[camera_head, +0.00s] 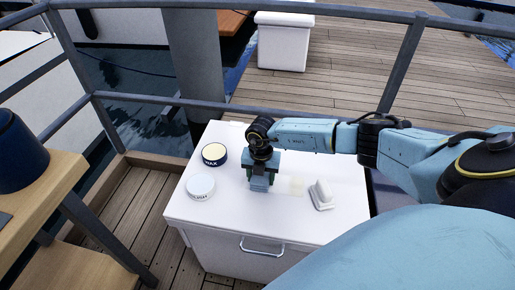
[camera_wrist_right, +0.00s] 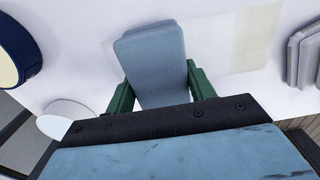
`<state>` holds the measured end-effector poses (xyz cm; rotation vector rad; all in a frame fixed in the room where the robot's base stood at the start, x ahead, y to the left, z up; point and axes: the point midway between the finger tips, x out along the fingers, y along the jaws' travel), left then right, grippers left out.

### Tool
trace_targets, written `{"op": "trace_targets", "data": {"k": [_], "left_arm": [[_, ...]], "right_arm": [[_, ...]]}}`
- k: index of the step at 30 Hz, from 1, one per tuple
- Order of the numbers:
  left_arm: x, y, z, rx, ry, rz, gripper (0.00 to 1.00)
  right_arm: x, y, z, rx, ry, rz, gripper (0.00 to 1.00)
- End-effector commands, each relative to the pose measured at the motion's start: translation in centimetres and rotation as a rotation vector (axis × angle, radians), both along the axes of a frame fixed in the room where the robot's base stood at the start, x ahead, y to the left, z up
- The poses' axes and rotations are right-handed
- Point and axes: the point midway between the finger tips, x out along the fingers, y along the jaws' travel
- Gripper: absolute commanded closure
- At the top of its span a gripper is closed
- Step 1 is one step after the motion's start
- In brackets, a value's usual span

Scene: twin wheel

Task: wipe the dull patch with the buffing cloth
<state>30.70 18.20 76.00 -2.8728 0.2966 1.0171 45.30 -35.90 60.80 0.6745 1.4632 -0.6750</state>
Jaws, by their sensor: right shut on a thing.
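My right gripper (camera_head: 259,172) is over the middle of the white locker top (camera_head: 235,225), pointing down. It is shut on the buffing cloth (camera_wrist_right: 155,60), a folded blue-grey pad between green fingers; the cloth also shows below the gripper in the head view (camera_head: 259,184). I cannot tell whether the cloth touches the top. The dull patch (camera_head: 297,186), a faint cream area, lies just right of the gripper, and it also shows right of the cloth in the wrist view (camera_wrist_right: 256,38). My left gripper is out of view.
A dark blue wax tin (camera_head: 214,154) and a white round tin (camera_head: 200,187) stand left of the gripper. A metal railing (camera_head: 250,112) runs behind the locker. A wooden table (camera_head: 45,180) stands at left.

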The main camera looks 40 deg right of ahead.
Motion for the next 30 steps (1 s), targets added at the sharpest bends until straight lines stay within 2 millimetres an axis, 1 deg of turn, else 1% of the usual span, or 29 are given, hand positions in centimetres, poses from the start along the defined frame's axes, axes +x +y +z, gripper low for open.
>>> {"op": "trace_targets", "data": {"k": [2,5,9,13,16,25,28,30], "left_arm": [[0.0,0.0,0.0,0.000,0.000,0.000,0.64],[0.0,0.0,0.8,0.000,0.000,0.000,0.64],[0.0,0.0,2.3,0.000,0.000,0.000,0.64],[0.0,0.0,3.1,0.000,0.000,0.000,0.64],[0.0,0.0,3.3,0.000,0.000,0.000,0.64],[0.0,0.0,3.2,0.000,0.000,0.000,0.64],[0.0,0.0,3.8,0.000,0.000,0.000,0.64],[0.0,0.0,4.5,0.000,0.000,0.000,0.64]], "right_arm": [[-0.1,-0.1,0.0,-0.001,0.001,0.000,0.64],[-0.8,-0.7,0.1,-0.002,0.004,-0.002,0.64],[-2.6,-2.2,0.3,-0.003,0.005,-0.002,0.64],[-3.9,-3.3,0.2,-0.002,0.004,-0.002,0.64],[-4.2,-3.6,0.1,-0.001,0.002,-0.001,0.64],[-4.3,-3.7,0.0,-0.001,0.001,0.000,0.64],[-5.1,-4.3,0.1,-0.002,0.004,-0.001,0.64],[-6.0,-5.1,0.2,-0.004,0.006,-0.001,0.64]]}}
